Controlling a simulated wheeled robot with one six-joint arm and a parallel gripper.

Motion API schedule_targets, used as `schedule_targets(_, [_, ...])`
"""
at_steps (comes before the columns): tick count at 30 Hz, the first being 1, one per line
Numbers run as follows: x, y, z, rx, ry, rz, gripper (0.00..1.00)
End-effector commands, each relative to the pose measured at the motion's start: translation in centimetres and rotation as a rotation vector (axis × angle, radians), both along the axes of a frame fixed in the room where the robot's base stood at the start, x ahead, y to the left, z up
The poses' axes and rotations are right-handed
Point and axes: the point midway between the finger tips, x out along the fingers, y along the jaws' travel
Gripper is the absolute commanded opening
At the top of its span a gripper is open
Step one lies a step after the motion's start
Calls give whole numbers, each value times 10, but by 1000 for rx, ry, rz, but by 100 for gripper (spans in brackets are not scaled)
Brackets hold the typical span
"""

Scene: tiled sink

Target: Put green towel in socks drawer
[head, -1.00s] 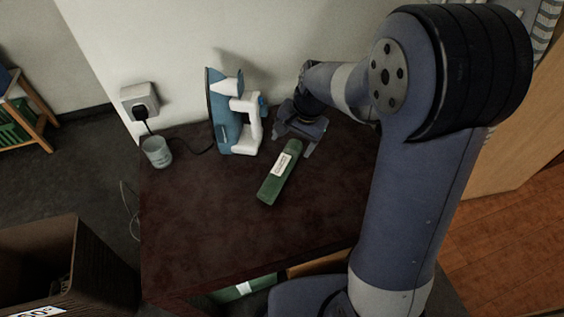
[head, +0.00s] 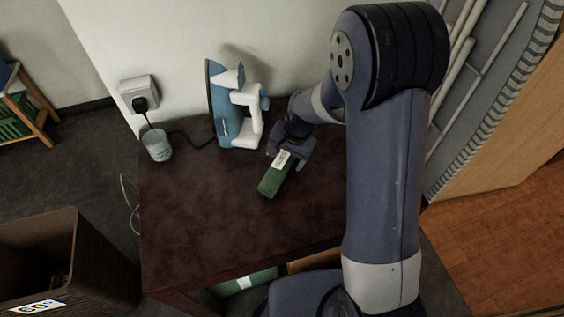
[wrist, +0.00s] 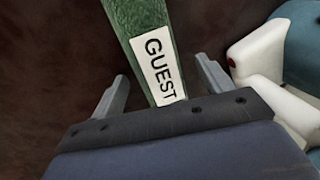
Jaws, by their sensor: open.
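A green towel (head: 272,183), rolled or folded long and narrow, lies on the dark table, with a white label. In the wrist view the towel (wrist: 130,15) carries the label reading "GUEST" and runs up from between my fingers. My gripper (head: 289,158) is open over the towel's far end, with one finger on each side and gaps between. My gripper (wrist: 160,92) shows the same in the wrist view. Below the tabletop's front edge, an open drawer (head: 300,264) is partly visible, with green and white cloth (head: 245,281) there. I cannot read any drawer label.
A blue and white iron (head: 222,110) stands upright close to my gripper's left; its white part (wrist: 258,55) is near the right finger in the wrist view. A cup (head: 157,146) and cord sit at the table's left. The table's (head: 190,225) front left is clear.

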Motion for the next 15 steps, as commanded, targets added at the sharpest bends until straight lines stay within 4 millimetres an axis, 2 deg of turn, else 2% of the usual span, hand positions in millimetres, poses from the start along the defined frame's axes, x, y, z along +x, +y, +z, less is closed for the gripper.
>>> schedule_targets(2, [0, 0, 0, 0, 0, 0, 74])
schedule_targets(15, [0, 0, 1, 0, 0, 0, 38])
